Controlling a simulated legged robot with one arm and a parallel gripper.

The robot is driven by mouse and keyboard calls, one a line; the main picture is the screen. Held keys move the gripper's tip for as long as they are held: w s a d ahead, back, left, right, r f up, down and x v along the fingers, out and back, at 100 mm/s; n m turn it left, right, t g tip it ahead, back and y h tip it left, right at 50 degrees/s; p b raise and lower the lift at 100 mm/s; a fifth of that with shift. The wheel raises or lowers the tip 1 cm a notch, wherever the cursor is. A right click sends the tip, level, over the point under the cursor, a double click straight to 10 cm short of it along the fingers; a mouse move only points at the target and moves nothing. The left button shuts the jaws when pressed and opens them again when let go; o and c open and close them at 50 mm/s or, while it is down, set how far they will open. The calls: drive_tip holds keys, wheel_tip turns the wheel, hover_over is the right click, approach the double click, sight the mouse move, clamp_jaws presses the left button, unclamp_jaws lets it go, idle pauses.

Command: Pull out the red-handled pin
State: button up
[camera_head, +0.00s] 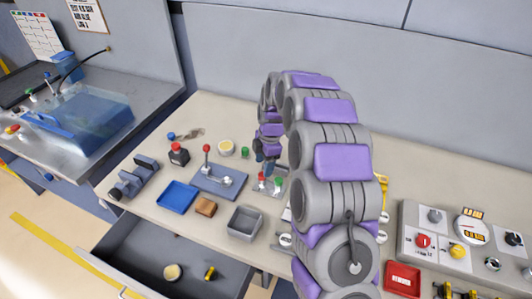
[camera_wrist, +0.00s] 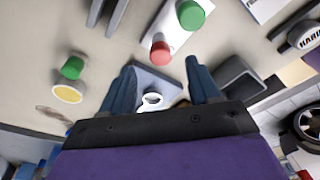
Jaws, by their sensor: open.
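Two red-topped parts show, and I cannot tell for certain which is the red-handled pin. One is a short red cap (camera_head: 262,177) beside a green cap (camera_head: 279,181) on a pale plate; in the wrist view this red cap (camera_wrist: 160,53) lies ahead of the fingers. The other is a red knob on an upright stem (camera_head: 207,149), on a blue-grey plate (camera_head: 205,186). My gripper (camera_wrist: 160,85) is open and holds nothing. The blue-grey plate (camera_wrist: 160,78), with a white ring (camera_wrist: 152,100), shows between its fingers. The arm partly covers the head view.
A blue tray (camera_head: 177,197), brown block (camera_head: 206,207) and grey bin (camera_head: 244,223) stand near the front edge. An open drawer (camera_head: 190,250) lies below. A yellow disc (camera_head: 226,147) and green cap (camera_head: 245,152) sit behind. A control panel (camera_head: 455,240) is at right.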

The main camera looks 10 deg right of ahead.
drive_tip(key=f, duration=0.4)
drive_tip(key=a+f+b, duration=0.1)
drive_tip(key=f, duration=0.1)
drive_tip(key=shift+s, duration=0.1)
drive_tip(key=shift+c, duration=0.3)
drive_tip(key=c, duration=1)
drive_tip(key=o, duration=0.3)
drive_tip(key=shift+c, duration=0.9)
drive_tip(key=shift+r, duration=0.4)
drive_tip(key=shift+r+p, duration=0.85)
drive_tip(key=shift+r, duration=2.1)
